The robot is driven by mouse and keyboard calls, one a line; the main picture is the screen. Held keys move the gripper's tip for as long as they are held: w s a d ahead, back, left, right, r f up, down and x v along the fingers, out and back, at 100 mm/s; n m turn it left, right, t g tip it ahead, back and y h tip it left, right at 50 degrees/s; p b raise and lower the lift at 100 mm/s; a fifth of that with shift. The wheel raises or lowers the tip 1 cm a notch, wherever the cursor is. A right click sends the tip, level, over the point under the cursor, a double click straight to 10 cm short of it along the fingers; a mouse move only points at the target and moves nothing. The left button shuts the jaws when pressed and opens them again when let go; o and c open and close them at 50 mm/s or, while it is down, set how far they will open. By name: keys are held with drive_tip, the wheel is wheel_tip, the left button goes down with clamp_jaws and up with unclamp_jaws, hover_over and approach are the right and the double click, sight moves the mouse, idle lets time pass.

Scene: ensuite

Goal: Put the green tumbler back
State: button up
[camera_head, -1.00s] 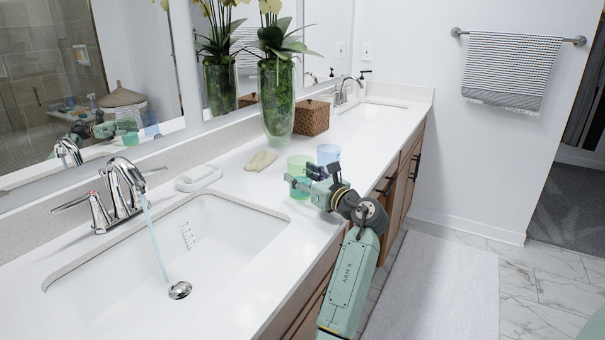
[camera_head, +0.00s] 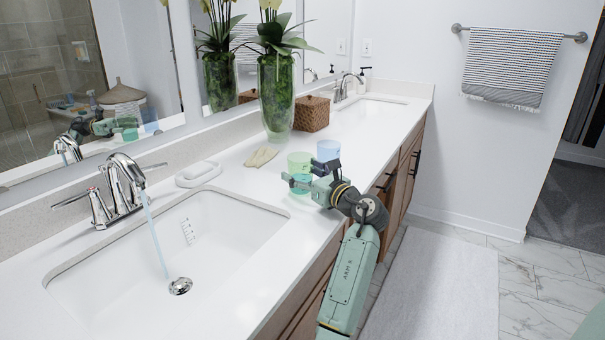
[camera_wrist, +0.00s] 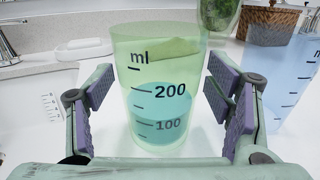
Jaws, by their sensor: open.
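The green tumbler (camera_head: 299,161) is a clear green cup standing upright on the white counter. In the wrist view the green tumbler (camera_wrist: 160,65) shows ml marks and teal liquid in its lower part, up to about the 200 mark. My gripper (camera_head: 311,182) is open at the tumbler. In the wrist view its purple pads stand to the left and right of the tumbler, with a visible gap on each side. In the head view the gripper partly hides the tumbler's lower part.
A blue tumbler (camera_head: 328,150) stands close behind and to the right. Water runs from the near faucet (camera_head: 125,185) into the sink (camera_head: 215,240). A soap dish (camera_head: 198,174), folded cloth (camera_head: 261,157), plant vase (camera_head: 277,105) and woven box (camera_head: 312,114) are on the counter.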

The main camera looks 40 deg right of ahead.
drive_tip(key=s+b, duration=0.2)
drive_tip(key=s, duration=1)
drive_tip(key=shift+b, duration=0.35)
drive_tip(key=shift+d, duration=0.1)
idle(0.6)
